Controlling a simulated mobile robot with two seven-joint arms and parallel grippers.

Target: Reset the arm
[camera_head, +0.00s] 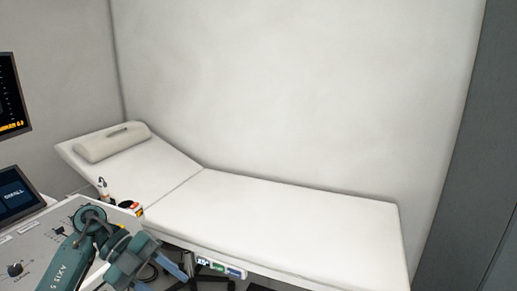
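My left arm, teal and grey, comes in at the lower left over the console. It is bent, with a round joint near the top. Its end, with my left gripper (150,274), is low in the picture, in front of the near side of the bed. Blue-grey parts show there, but the fingers are partly cut off and I cannot tell whether they are open or shut. I see nothing clearly held. My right arm and gripper are not in view.
A white examination bed (290,217) with a raised head end and a pillow (112,142) stands along the wall. A grey console (28,247) with knobs and screens (16,194) is at left. A small bottle (103,187) stands behind the arm. The bed's surface is mostly clear.

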